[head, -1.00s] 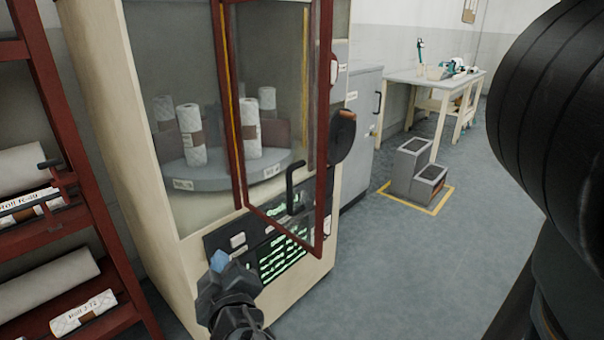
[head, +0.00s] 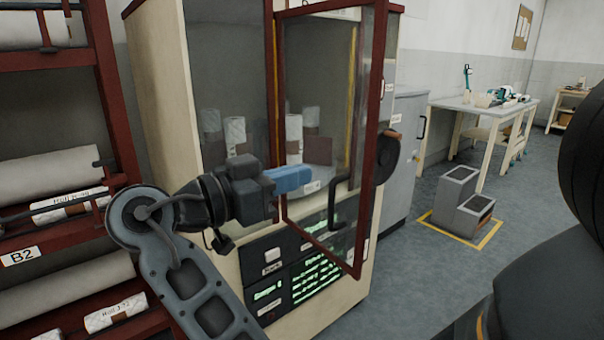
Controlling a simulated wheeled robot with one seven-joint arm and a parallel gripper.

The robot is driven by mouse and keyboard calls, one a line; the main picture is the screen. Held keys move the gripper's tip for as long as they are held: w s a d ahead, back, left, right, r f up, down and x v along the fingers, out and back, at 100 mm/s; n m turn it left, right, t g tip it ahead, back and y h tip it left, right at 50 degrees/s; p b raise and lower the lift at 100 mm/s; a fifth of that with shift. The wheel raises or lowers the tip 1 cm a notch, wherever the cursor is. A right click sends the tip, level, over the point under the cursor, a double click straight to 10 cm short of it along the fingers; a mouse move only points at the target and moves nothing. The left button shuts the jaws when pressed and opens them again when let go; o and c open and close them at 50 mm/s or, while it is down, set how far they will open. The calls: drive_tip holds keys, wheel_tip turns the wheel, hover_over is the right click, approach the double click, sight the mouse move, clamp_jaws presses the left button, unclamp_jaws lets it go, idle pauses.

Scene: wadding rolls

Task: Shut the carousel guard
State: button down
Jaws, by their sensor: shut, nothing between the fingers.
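The carousel guard is a glass door in a dark red frame (head: 375,100) on the front of a cream cabinet (head: 160,110). It stands ajar, its lower right corner out from the cabinet. Its black bar handle (head: 335,205) is low on the glass, near the right side of the frame. Behind the glass, white rolls (head: 293,135) stand on the grey carousel, which is partly hidden by my arm. My gripper (head: 306,174), with blue fingers, is shut and empty. It points right, overlapping the guard's left frame bar, left of the handle. I cannot tell whether it touches the guard.
A red rack (head: 100,60) with rolls stands close on the left. A dark round part (head: 387,157) is at the cabinet's right side. Grey steps (head: 460,200) stand on a yellow-marked floor patch. A workbench (head: 475,105) is behind.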

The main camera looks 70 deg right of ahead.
sight(361, 156)
drive_tip(key=x, duration=1.1)
drive_tip(key=shift+s+d+p, duration=0.15)
drive_tip(key=shift+d+p, duration=0.2)
